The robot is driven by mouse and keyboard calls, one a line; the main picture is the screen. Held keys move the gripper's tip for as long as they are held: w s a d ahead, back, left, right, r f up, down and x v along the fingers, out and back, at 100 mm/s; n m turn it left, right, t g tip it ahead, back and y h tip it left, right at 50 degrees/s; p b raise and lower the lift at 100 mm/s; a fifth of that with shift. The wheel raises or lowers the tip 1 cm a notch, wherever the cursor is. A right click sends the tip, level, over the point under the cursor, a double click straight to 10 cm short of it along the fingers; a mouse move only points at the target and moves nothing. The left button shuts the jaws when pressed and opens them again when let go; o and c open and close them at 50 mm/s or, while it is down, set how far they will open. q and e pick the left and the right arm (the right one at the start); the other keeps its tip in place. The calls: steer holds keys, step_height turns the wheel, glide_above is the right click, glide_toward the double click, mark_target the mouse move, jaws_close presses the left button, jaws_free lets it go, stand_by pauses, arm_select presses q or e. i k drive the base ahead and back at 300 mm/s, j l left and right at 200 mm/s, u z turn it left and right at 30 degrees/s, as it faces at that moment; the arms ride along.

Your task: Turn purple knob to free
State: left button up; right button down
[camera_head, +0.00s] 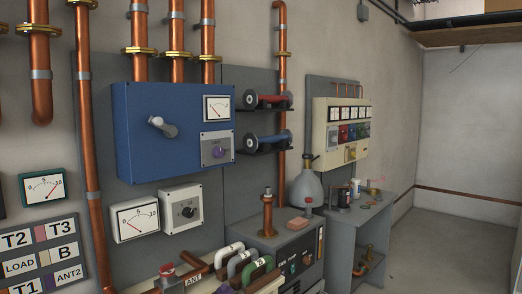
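The purple knob (217,152) sits on a small pale panel (216,140) at the lower right of the blue wall box (140,115). The panel's small markings are too small to read, so I cannot tell the knob's setting. A white dial gauge (216,108) is just above that panel. A grey lever-like handle (162,126) sticks out of the box's front. Neither of my grippers shows in the head view.
Below the blue box are a white gauge (135,220) and a white box with a black knob (182,209). Copper pipes (88,140) run up the wall. Curved handles (245,268) and a grey cabinet (290,250) stand lower right. Open floor (440,245) lies at the far right.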

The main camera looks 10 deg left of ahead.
mark_target(218, 152)
steer(key=i+l, duration=0.9)
steer(key=i, duration=0.05)
